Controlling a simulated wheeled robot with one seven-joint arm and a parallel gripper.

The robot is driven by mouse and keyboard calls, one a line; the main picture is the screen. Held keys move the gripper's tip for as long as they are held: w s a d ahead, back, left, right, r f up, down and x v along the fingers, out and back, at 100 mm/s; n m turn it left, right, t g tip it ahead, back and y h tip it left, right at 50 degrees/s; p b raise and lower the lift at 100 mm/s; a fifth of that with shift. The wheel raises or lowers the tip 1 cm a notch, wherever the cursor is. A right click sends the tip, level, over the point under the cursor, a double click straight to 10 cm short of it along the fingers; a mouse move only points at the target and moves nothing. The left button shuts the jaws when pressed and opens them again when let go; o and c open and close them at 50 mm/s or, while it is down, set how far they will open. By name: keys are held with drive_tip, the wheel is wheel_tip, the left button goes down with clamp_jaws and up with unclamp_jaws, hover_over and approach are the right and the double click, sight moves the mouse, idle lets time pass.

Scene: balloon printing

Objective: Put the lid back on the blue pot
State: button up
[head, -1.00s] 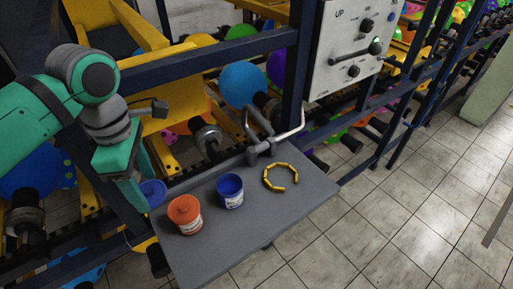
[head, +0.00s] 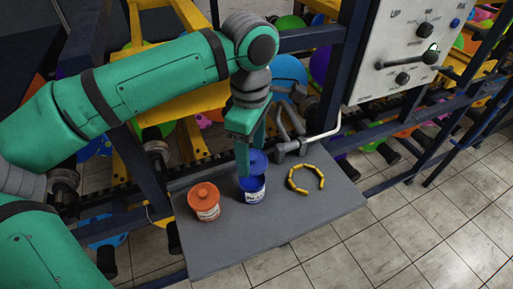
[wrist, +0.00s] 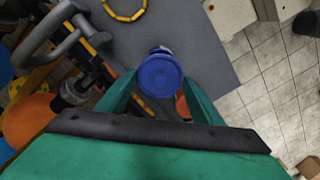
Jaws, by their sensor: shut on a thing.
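My gripper (head: 251,150) is shut on the blue lid (head: 257,161), which sits between the fingers. In the wrist view the lid (wrist: 160,75) is a round blue disc between the green fingers, hiding most of what is below it. The blue pot (head: 251,190), with a white label, stands upright on the grey table. The lid is over the pot in the head view, slightly toward the back. A finger hides part of the pot, and I cannot tell whether lid and pot touch.
An orange pot with its lid (head: 204,201) stands just left of the blue pot. A yellow segmented ring (head: 306,179) lies to the right. A grey bent-handled fixture (head: 291,135) rises at the table's back edge. The front of the grey table (head: 240,245) is clear.

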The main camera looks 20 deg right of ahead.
sight(252, 167)
drive_tip(key=shift+f, duration=2.85)
drive_tip(key=shift+f, duration=0.15)
drive_tip(key=o, duration=1.6)
drive_tip(key=shift+c, duration=0.2)
drive_tip(key=shift+r, duration=3.45)
drive_tip(key=shift+c, duration=0.6)
